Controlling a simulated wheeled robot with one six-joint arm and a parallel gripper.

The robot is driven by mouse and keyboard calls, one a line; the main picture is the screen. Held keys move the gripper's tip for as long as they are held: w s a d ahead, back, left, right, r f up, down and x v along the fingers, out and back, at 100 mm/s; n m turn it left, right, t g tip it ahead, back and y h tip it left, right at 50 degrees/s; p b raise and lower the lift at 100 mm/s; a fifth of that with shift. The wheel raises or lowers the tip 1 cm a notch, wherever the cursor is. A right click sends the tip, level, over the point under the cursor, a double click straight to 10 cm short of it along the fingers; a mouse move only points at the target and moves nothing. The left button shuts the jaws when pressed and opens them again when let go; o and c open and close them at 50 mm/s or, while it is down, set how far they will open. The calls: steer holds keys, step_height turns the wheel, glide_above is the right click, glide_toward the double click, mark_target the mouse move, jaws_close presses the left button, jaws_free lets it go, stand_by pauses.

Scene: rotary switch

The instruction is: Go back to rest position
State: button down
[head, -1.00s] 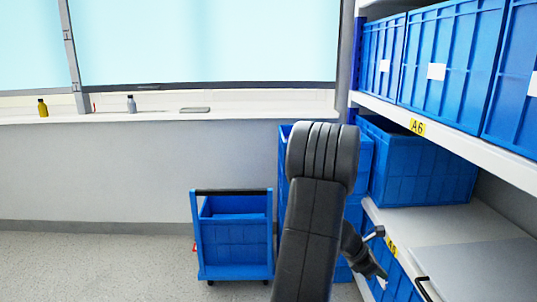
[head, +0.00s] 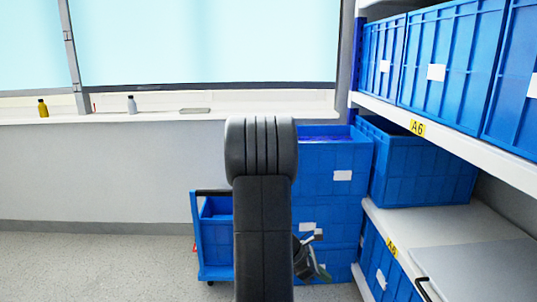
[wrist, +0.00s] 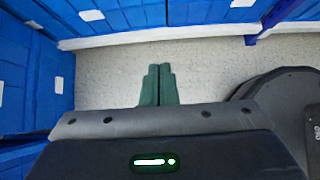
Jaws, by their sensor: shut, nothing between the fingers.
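My gripper (head: 323,274) is small and partly hidden behind my dark arm in the head view, low in front of the stacked blue crates. In the wrist view, its two green fingers (wrist: 159,84) lie side by side, closed together with nothing held. Pale speckled floor shows beyond them. No rotary switch is seen in either view.
Stacked blue crates (head: 333,162) stand behind my arm, with a blue cart (head: 217,248) partly hidden to the left. A shelf (head: 462,147) with blue crates fills the right. Floor (head: 90,265) at the left is clear. A sill (head: 230,115) holds small bottles.

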steer(key=a+p, duration=0.1)
steer(key=a, duration=0.6)
steer(key=shift+a, duration=0.3)
steer(key=shift+s, duration=0.1)
